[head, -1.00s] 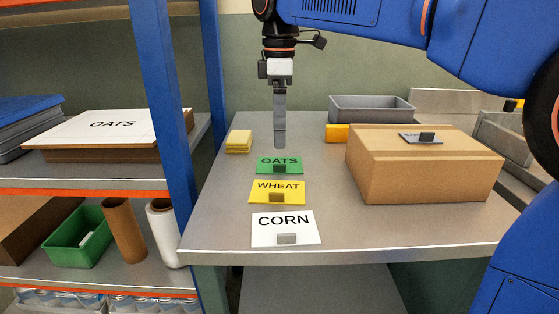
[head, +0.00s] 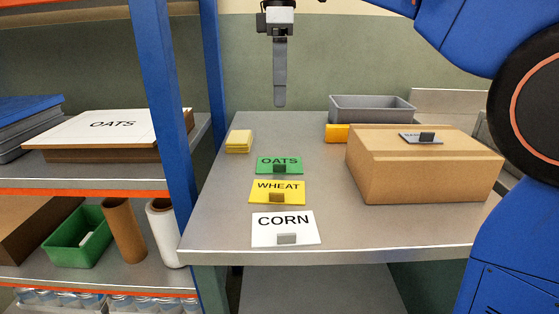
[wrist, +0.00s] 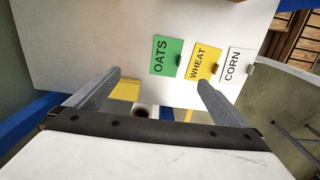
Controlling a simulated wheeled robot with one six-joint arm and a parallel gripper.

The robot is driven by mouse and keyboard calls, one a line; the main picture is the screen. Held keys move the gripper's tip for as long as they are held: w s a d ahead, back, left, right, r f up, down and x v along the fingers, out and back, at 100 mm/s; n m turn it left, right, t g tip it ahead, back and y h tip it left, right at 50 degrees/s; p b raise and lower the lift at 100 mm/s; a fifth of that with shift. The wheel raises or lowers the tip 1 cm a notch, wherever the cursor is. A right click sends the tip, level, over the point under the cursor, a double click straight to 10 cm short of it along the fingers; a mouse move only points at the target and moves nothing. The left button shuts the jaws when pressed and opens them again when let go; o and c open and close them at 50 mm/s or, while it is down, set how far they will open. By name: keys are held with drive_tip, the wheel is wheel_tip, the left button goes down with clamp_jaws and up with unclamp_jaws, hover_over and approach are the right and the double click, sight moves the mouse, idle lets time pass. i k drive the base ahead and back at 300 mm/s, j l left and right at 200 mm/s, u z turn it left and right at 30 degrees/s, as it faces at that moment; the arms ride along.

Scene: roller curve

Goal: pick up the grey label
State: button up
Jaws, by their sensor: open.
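The grey label (head: 408,138) lies flat on top of the cardboard box (head: 420,180) at the right of the table, in the head view. It carries a small dark block, and its lettering is too small to read. It is not visible in the wrist view. My gripper (head: 280,103) hangs pointing down above the table's back part, well to the left of the label and higher than it. The wrist view shows my gripper (wrist: 160,79) with its two fingers wide apart and nothing between them.
Green OATS (head: 265,162), yellow WHEAT (head: 265,186) and white CORN (head: 270,225) cards lie in a column on the table (head: 335,225). A yellow stack (head: 239,141) is behind them. A grey bin (head: 372,110) stands behind the box. A blue-post shelf (head: 158,90) is left.

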sight(411, 137)
drive_tip(key=k, duration=1)
